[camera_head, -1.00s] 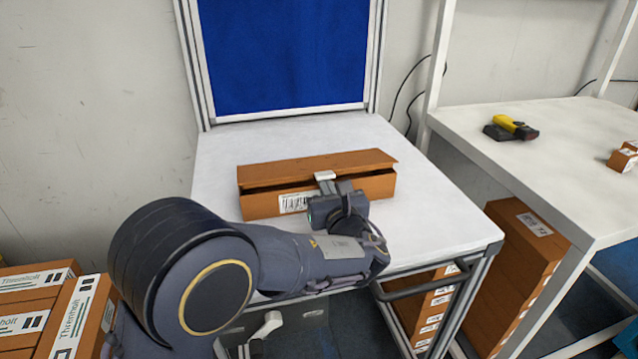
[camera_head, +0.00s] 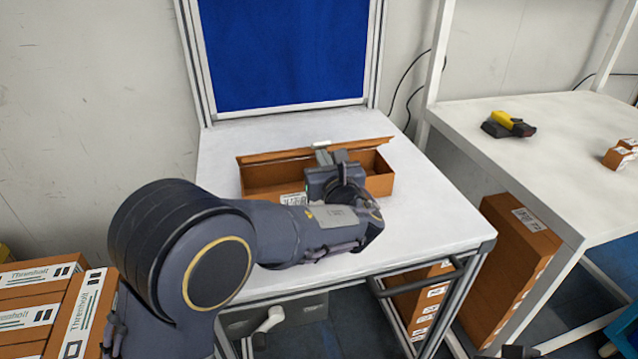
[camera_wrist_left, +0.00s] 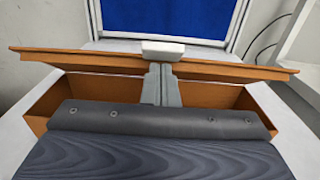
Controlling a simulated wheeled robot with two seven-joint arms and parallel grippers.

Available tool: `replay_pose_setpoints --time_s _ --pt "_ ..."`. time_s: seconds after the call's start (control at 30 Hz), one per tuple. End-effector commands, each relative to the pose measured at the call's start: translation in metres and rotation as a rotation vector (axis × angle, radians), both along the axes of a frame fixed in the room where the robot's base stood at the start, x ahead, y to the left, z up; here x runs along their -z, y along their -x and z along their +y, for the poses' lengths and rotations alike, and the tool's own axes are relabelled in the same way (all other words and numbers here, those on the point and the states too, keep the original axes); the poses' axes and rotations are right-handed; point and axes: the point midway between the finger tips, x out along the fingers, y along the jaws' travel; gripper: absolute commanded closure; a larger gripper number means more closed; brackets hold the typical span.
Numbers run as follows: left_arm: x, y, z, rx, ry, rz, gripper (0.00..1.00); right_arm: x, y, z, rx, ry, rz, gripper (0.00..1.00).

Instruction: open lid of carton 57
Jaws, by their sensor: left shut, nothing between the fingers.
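The brown carton (camera_head: 262,184) stands on the white cart top, with a barcode label on its front. Its lid (camera_head: 372,145) is raised along the far side and tilted back, so part of the open inside shows. My left gripper (camera_head: 321,148) is shut and empty, reaching over the front wall with its fingertips against the lid's edge. In the left wrist view the closed fingers (camera_wrist_left: 162,60) stand before the lid (camera_wrist_left: 90,62), and the carton's side walls (camera_wrist_left: 52,97) show on both sides. My left arm hides much of the carton's front.
A blue panel (camera_head: 285,50) stands behind the cart top (camera_head: 425,215). A yellow and black scanner (camera_head: 508,125) and small boxes (camera_head: 622,155) sit on the white table at right. Labelled cartons (camera_head: 40,310) are stacked at lower left. The cart top right of the carton is clear.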

Motion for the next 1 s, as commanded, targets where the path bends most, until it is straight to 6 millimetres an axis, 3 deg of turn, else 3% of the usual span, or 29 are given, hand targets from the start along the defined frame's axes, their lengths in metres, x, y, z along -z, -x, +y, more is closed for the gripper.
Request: replay_pose_setpoints --time_s 1.0 --pt "-0.044 -0.041 0.013 0.000 0.001 0.000 1.00 -0.035 0.000 0.000 0.000 0.000 0.000 0.28"
